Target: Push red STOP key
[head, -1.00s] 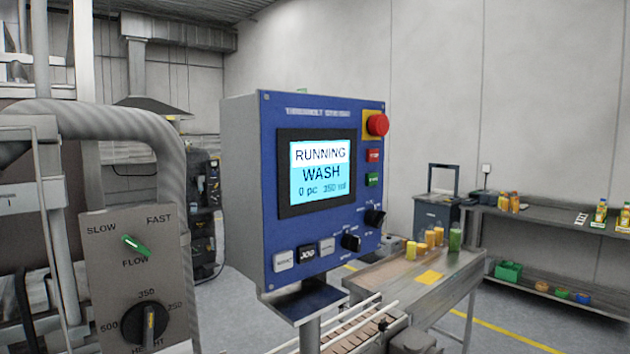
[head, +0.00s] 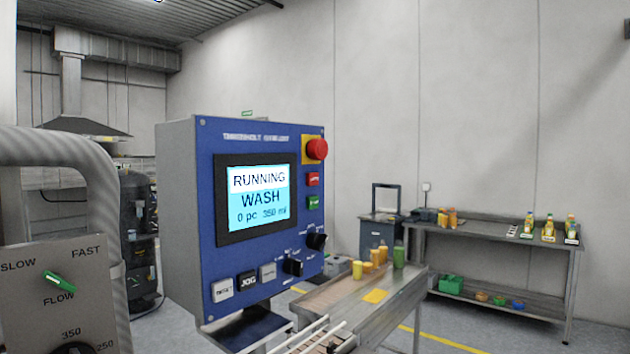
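The blue control panel (head: 205,215) stands upright in the middle of the head view. The screen (head: 257,198) reads RUNNING, WASH, 0 pc, 350 ml. Neither of my grippers shows in the view.
A grey box with FLOW and height knobs (head: 30,290) and a thick curved hose (head: 95,190) stand close at the left. A steel shelf table (head: 480,235) stands at the back right.

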